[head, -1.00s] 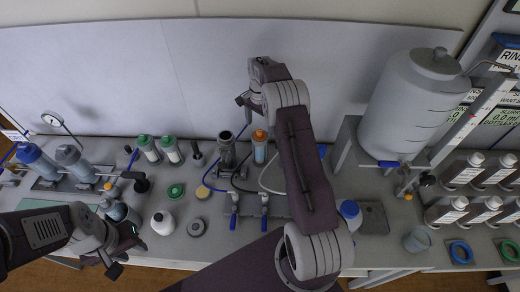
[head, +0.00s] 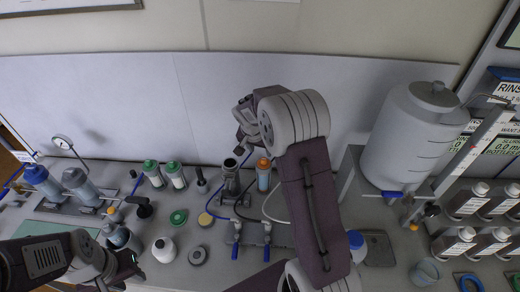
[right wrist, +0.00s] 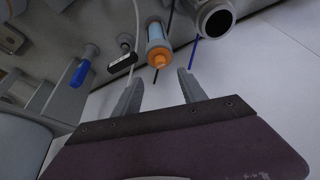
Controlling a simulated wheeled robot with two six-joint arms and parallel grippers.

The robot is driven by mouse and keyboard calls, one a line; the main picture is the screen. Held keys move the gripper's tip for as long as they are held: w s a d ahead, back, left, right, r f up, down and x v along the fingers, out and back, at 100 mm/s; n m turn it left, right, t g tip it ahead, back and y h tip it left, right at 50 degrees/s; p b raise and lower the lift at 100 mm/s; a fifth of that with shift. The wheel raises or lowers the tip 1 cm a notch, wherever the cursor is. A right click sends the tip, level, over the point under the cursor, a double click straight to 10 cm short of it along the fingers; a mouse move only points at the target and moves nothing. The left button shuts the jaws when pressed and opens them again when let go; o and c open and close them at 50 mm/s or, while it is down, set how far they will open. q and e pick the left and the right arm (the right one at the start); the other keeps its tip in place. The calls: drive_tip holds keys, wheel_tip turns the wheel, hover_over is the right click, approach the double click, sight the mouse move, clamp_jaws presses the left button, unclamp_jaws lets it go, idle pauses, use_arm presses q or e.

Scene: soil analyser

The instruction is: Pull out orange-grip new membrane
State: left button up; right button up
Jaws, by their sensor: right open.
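The orange-grip membrane (head: 263,172) stands upright on the bench at the back middle, a light blue cylinder with an orange top. In the right wrist view its orange grip (right wrist: 159,56) is just beyond the fingertips, between their lines and apart from them. My right gripper (head: 241,128) is open and empty, up and to the left of the orange grip in the head view; its spread fingers (right wrist: 159,80) show in the right wrist view. My left gripper (head: 132,272) is at lower left near the white bottle, away from the membrane; its jaws are unclear.
A dark open cylinder (head: 231,178) stands close left of the membrane. Two green-capped cartridges (head: 164,175) stand further left. Blue-handled valves (head: 252,236) and hoses are in front. A large grey tank (head: 412,138) stands on the right.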

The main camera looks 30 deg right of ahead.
sight(264, 159)
drive_tip(key=p+x, duration=0.2)
drive_tip(key=x, duration=0.6)
drive_tip(key=shift+w+d+f, duration=0.1)
drive_tip(key=shift+w+f, duration=0.05)
drive_tip(key=shift+f, duration=0.1)
drive_tip(key=shift+w+d+f+p, duration=0.2)
drive_tip(key=shift+f+p, duration=0.1)
drive_tip(key=shift+f, duration=0.25)
clamp_jaws()
idle(0.5)
drive_tip(key=c, duration=0.8)
unclamp_jaws()
clamp_jaws()
drive_tip(key=shift+r, duration=0.65)
